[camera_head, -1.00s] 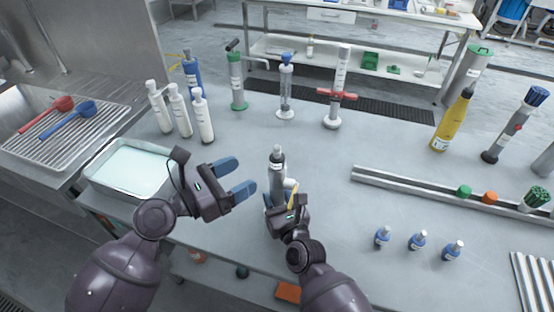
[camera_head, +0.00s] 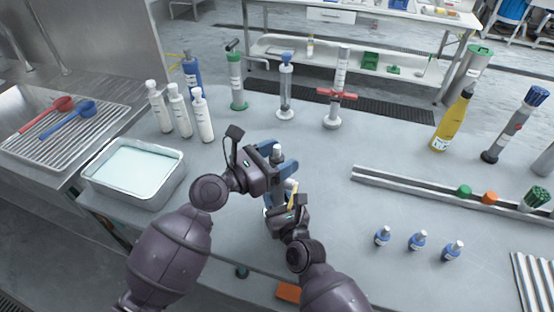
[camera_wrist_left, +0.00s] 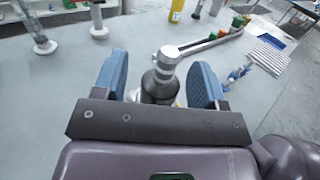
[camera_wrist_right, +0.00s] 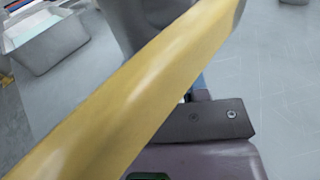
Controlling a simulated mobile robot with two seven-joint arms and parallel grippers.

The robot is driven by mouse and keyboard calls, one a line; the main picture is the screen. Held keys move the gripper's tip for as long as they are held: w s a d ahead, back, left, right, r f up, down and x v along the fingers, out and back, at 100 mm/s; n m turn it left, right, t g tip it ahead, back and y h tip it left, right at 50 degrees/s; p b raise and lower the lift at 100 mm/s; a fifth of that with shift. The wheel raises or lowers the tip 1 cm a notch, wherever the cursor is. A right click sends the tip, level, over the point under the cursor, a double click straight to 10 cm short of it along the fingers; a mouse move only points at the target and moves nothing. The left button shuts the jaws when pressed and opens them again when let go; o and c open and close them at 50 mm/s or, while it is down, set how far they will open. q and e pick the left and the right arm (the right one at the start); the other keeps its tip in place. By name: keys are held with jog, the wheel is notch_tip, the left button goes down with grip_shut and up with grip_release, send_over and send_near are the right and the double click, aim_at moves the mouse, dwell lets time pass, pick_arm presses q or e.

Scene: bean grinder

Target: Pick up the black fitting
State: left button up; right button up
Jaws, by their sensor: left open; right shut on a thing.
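The black fitting (camera_wrist_left: 158,86) with its silver cap sits upright at the top of a pale device with a yellow handle. My left gripper (camera_head: 281,163) is open, its two blue fingers on either side of the fitting; in the left wrist view (camera_wrist_left: 163,78) the fitting shows between them. I cannot tell whether they touch it. In the head view only the silver cap (camera_head: 277,150) stands clear. My right gripper (camera_head: 276,203) is shut on the device below the fitting. The yellow handle (camera_wrist_right: 125,90) crosses the right wrist view and hides the grip.
Three white bottles (camera_head: 180,112) and a tray of pale liquid (camera_head: 130,167) are to the left. Tall tools, including a green one (camera_head: 237,80), stand behind. A metal rail (camera_head: 400,183) and three small blue bottles (camera_head: 418,240) lie to the right.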

pick_arm(q)
jog(key=shift+w+d, duration=0.4)
jog(key=shift+d, duration=0.15)
jog(key=shift+c, duration=0.3)
jog(key=c, duration=0.9)
jog(key=shift+r, duration=0.15)
jog(key=shift+c, duration=0.2)
notch_tip(320, 180, up, 10)
